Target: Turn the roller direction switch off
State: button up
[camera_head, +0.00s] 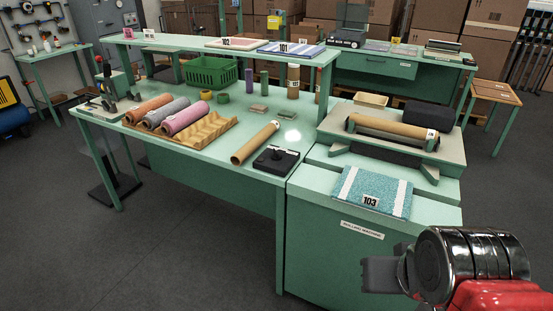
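A black control box with a dark knob or lever on top (275,158) sits at the right end of the green worktable, next to the rolling machine; it looks like the roller direction switch. Its knob setting is too small to read. The rolling machine (330,255) is a green cabinet with a "ROLLING MACHINE" label and a brown roller (390,130) on top. My gripper (382,274) is at the lower right, in front of the cabinet and well apart from the black box. I cannot tell whether its fingers are open or shut.
A teal folded rug marked 103 (372,190) lies on the cabinet's front. A cardboard tube (255,142) lies beside the black box. Rolled rugs rest in a wooden cradle (205,133) to the left. A raised shelf (190,45) spans the back. The floor in front is clear.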

aim_at(275, 156)
jog(key=k, duration=0.8)
jog(key=u, duration=0.35)
jog(key=i, duration=0.45)
jog(key=u, duration=0.95)
jog(key=i, duration=1.4)
jog(key=z, duration=0.3)
jog(key=i, duration=0.9)
jog(key=z, duration=0.6)
